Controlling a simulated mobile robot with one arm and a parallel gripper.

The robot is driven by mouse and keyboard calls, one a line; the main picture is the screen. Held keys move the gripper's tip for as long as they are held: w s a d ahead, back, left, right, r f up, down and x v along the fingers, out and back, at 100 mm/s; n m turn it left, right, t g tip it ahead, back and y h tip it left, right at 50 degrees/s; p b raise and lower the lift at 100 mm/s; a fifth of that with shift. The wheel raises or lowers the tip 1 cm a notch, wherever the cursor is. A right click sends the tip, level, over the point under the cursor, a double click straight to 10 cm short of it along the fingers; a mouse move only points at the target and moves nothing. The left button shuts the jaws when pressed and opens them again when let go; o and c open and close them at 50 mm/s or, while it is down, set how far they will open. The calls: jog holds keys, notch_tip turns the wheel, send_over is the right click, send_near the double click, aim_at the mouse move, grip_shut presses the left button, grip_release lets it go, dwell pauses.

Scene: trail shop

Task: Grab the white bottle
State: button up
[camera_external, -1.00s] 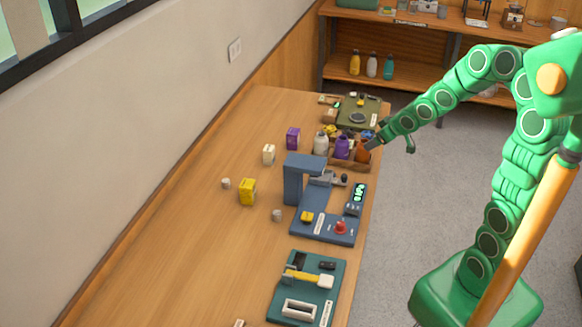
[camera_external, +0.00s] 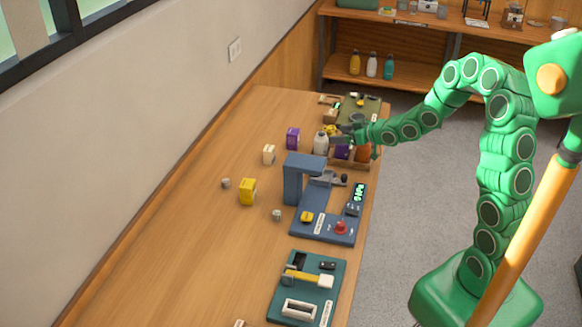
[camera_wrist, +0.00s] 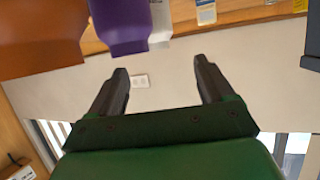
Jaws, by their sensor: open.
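A white bottle (camera_external: 320,146) with a grey cap stands at the left of a wooden crate (camera_external: 349,166) on the table, beside a purple bottle (camera_external: 341,153) and an orange bottle (camera_external: 362,153). My gripper (camera_external: 338,132) is open, and its fingers are above the crate close to the white bottle's cap. In the wrist view the open fingers (camera_wrist: 162,75) have nothing between them. A white surface (camera_wrist: 160,22), probably the white bottle, shows partly behind the purple bottle (camera_wrist: 118,25). The orange bottle (camera_wrist: 40,35) is at upper left. Another white bottle (camera_external: 372,66) stands on the far shelf.
A blue device (camera_external: 300,180) stands just in front of the crate. A dark green board (camera_external: 360,108) lies behind it. Purple (camera_external: 292,139), cream (camera_external: 269,155) and yellow (camera_external: 247,192) boxes stand to the left.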

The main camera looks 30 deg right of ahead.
aim_at(325, 135)
jog(key=shift+d+x, duration=0.2)
jog(key=shift+x, duration=3.25)
jog(key=shift+w+f, duration=0.1)
jog(key=shift+c, duration=0.4)
jog(key=shift+f, duration=0.1)
grip_shut()
